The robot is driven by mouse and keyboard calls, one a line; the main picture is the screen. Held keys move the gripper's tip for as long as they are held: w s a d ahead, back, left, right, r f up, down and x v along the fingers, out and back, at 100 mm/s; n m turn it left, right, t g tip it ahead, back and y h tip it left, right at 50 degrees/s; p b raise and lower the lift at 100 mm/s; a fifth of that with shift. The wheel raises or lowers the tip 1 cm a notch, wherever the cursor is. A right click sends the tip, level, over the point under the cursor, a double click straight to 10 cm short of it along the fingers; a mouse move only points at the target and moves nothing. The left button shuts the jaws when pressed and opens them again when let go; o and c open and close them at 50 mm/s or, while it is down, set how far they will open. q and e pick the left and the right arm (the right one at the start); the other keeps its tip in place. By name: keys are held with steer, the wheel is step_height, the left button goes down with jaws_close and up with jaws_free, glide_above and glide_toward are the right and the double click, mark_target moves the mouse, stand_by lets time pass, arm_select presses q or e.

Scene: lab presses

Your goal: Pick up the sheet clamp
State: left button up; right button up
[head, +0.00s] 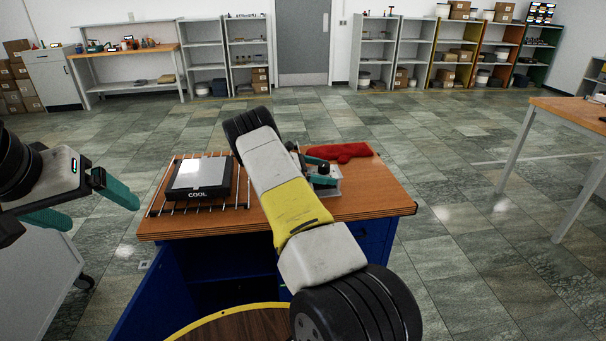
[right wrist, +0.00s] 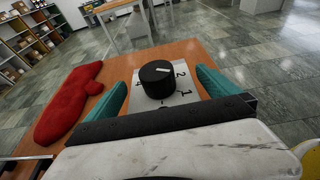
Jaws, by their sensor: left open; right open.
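I cannot make out a thing that is clearly the sheet clamp. A black block with a pale sheet-like top, marked COOL (head: 200,178), lies on a wire rack on the left of the wooden-topped bench. My right gripper (head: 321,171) is open at the bench's right side, partly hidden by my forearm. In the right wrist view, a black knob (right wrist: 157,79) on a pale numbered plate (right wrist: 176,98) shows between its teal fingers; I cannot tell whether they touch it. My left gripper (head: 88,203) is open and empty, left of the bench.
A red mitt (head: 341,152) lies on the bench behind my right gripper; it also shows in the right wrist view (right wrist: 68,104). The wire rack (head: 158,206) covers the bench's left part. A blue cabinet door (head: 157,296) hangs open below. Another table (head: 570,108) stands at the right.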

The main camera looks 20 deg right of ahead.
steer(key=c, duration=1.9)
steer(key=shift+r, duration=0.1)
